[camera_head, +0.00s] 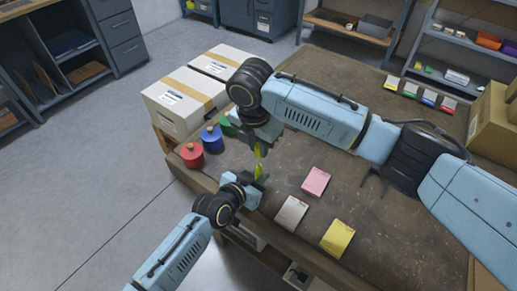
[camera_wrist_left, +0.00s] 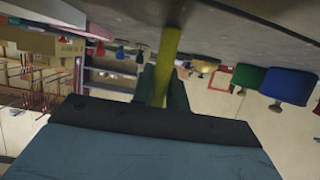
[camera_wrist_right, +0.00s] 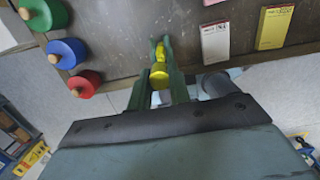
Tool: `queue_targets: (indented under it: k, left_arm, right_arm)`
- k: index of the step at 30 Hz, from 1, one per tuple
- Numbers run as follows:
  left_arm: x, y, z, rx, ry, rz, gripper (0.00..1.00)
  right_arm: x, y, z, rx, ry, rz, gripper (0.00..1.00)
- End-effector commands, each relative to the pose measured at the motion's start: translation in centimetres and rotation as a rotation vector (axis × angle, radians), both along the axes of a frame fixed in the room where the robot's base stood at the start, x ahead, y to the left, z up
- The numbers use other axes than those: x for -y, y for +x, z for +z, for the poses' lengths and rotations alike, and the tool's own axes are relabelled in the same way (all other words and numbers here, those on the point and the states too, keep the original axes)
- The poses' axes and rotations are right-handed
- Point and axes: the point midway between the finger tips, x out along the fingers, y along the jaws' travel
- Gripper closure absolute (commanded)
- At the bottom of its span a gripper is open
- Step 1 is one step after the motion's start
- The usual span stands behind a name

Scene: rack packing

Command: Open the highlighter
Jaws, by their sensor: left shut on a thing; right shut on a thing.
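The highlighter shows as yellow pieces between my two grippers. My left gripper (camera_head: 258,178), the lower one, is shut on a yellow-green part (camera_head: 259,170) that points up from its jaws. My right gripper (camera_head: 257,148) is just above it, shut on a yellow part (camera_head: 257,152). In the left wrist view a long olive-yellow shaft (camera_wrist_left: 168,55) stands between the fingers. In the right wrist view a bright yellow round end (camera_wrist_right: 159,73) sits between the fingers, with more yellow (camera_wrist_right: 160,50) beyond it. I cannot tell whether the two parts still touch.
Red (camera_head: 192,155), blue (camera_head: 212,138) and green (camera_head: 228,124) jars stand at the table's left edge. White (camera_head: 291,214), pink (camera_head: 316,182) and yellow (camera_head: 336,239) cards lie to the right of my left gripper. White boxes (camera_head: 185,100) stand behind the jars. The table's middle right is clear.

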Motion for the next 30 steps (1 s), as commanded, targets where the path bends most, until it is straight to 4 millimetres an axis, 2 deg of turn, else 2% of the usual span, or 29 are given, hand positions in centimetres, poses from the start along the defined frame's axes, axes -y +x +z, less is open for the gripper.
queue_targets:
  k: [2, 3, 9, 20, 23, 30]
  left_arm:
    - [0.0, 0.0, 0.0, -0.001, 0.001, 0.000, 1.00]
    - [0.0, 0.0, 0.0, -0.001, 0.001, 0.000, 0.82]
    - [0.0, 0.0, 0.0, -0.001, 0.001, 0.000, 0.60]
    - [-0.4, -0.5, 0.2, -0.001, 0.001, 0.000, 0.60]
    - [-1.0, -1.4, 0.8, 0.000, 0.002, 0.001, 0.60]
    - [-3.6, -5.0, 2.6, -0.001, 0.002, 0.000, 0.60]
  right_arm:
    - [0.0, 0.0, 0.0, 0.000, 0.000, -0.001, 1.00]
    - [0.0, 0.0, 0.0, 0.000, 0.000, -0.001, 1.00]
    - [0.0, 0.0, 0.0, 0.000, 0.000, -0.001, 1.00]
    - [0.0, 0.0, 0.2, 0.000, 0.000, -0.001, 1.00]
    - [0.0, 0.0, 0.5, 0.000, 0.000, -0.001, 1.00]
    - [0.0, 0.0, 1.6, 0.001, 0.001, -0.001, 1.00]
